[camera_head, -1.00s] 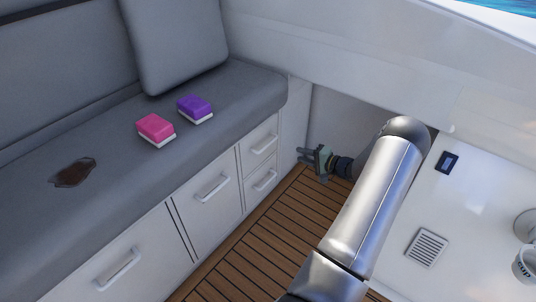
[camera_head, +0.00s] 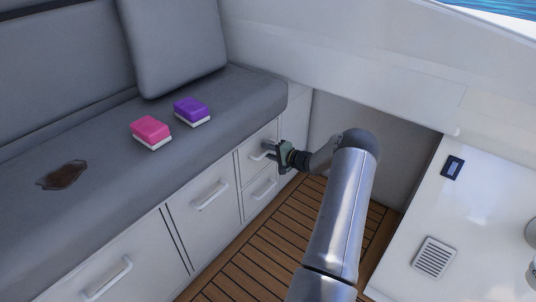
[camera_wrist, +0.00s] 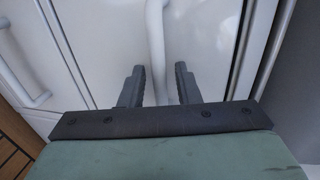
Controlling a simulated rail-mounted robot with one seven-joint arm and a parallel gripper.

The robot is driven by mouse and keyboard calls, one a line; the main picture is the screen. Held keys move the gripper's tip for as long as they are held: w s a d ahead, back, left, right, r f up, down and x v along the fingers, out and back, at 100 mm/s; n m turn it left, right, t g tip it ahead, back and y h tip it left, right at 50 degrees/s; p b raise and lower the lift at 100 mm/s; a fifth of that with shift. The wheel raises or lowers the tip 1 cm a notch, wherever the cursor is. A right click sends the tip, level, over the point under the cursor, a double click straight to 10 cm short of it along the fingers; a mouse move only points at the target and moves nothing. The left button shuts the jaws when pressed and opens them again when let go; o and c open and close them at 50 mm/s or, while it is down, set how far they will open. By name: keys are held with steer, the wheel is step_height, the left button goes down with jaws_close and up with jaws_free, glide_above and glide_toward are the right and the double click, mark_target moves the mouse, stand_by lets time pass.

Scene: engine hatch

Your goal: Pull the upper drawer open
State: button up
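The upper drawer (camera_head: 250,165) is the top one of two small white drawers at the right end of the bench front. It looks shut. Its pale bar handle (camera_head: 257,156) is partly hidden by my gripper (camera_head: 269,150), which is right in front of it. In the wrist view my gripper (camera_wrist: 158,85) is open. The white handle (camera_wrist: 155,35) runs between the two dark fingers, with a gap showing on each side. I cannot tell how deep the handle sits between them.
The lower drawer (camera_head: 262,192) and larger cabinet fronts with handles line the bench. The slatted wood floor (camera_head: 270,250) is clear in front.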

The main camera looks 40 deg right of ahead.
steer(key=shift+w, duration=0.3)
